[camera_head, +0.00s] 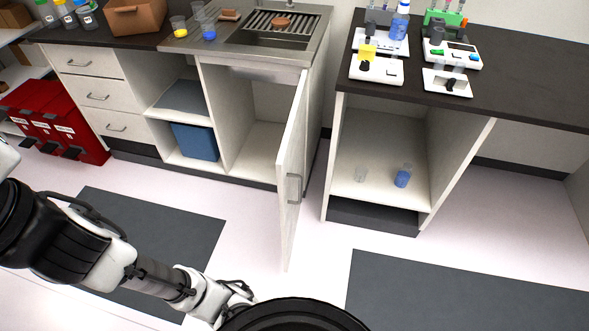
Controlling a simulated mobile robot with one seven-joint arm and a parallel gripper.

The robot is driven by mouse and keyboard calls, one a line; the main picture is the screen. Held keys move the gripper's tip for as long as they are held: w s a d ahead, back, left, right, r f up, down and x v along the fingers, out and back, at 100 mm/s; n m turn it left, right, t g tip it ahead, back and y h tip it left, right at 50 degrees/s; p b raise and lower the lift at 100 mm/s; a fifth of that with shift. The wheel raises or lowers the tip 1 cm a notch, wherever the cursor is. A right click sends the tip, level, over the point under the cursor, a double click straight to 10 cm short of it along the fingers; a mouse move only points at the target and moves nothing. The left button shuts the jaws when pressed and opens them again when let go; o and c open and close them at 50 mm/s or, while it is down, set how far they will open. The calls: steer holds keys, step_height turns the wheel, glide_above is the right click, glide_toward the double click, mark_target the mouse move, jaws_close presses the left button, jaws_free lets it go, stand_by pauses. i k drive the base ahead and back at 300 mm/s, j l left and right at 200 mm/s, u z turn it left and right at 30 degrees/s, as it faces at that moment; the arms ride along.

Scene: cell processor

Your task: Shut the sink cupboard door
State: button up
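The sink cupboard door (291,185) stands wide open, swung out toward me from the right side of the sink cupboard (257,130). Its handle (294,188) is a grey bar on the right-hand face of the door. The cupboard's inside shows and looks empty. The steel sink (275,30) is in the counter above it. My arm reaches in from the lower left, low over the floor. Its end, near the bottom centre, is partly hidden behind a round black part, so the gripper fingers cannot be made out. The arm's visible end is apart from the door.
An open cabinet (432,165) with beakers stands to the right of the door, with a gap between. Shelves with a blue bin (195,142) and drawers (95,92) are on the left. Red bins (60,120) stand far left. The floor before the cupboards is clear, with dark mats.

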mark_target(290, 160)
steer(key=i+l+u, duration=0.15)
steer(key=l, duration=0.2)
steer(key=l+u, duration=0.15)
steer(key=l, duration=0.2)
steer(key=i+l+u, duration=0.25)
steer(key=l, duration=0.4)
steer(key=k+l+u, duration=0.1)
steer(key=l, duration=0.25)
steer(key=k+l, duration=0.1)
steer(key=l, duration=0.3)
steer(key=k+l+u, duration=0.15)
steer(key=l, duration=0.2)
